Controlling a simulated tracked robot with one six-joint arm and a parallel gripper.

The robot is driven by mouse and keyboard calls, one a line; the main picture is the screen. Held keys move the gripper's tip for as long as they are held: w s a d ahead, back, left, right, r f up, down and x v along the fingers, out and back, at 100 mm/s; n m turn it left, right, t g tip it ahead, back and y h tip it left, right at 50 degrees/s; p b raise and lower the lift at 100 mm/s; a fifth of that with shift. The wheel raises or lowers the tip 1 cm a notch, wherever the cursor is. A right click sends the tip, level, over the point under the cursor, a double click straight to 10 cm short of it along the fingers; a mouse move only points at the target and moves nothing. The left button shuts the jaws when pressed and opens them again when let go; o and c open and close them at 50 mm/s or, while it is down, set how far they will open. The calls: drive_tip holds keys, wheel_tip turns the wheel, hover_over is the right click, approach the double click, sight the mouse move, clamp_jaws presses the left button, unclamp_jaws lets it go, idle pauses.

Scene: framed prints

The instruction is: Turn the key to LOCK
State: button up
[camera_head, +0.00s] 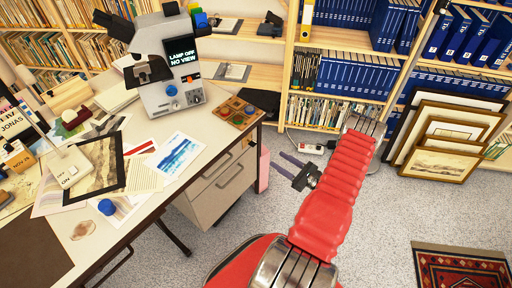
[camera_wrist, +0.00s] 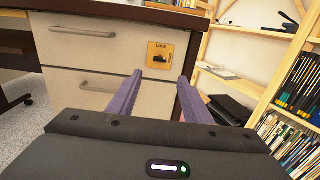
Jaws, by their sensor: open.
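A yellow lock plate (camera_wrist: 159,55) with small dark lettering sits on the upper drawer front of the pale drawer cabinet (camera_wrist: 85,50), in the wrist view. A dark shape is on the plate; it is too small to tell the key or which way it is turned. My gripper (camera_wrist: 160,76) is open and empty, its two purple fingers spread below and on either side of the plate in that view. In the head view my gripper (camera_head: 281,162) is to the right of the cabinet (camera_head: 222,182), apart from it. The plate does not show there.
Bookshelves (camera_head: 345,75) stand behind. Framed prints (camera_head: 445,140) lean at right. Grey carpet (camera_head: 390,215) is clear around my arm.

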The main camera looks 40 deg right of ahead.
sight(251, 142)
drive_tip(key=w+a, duration=0.2)
drive_tip(key=w, duration=1.1)
drive_tip(key=shift+w, duration=0.2)
drive_tip(key=shift+c, duration=0.7)
drive_tip(key=c, duration=0.9)
drive_tip(key=shift+a, duration=0.25)
drive_tip(key=shift+d, duration=0.1)
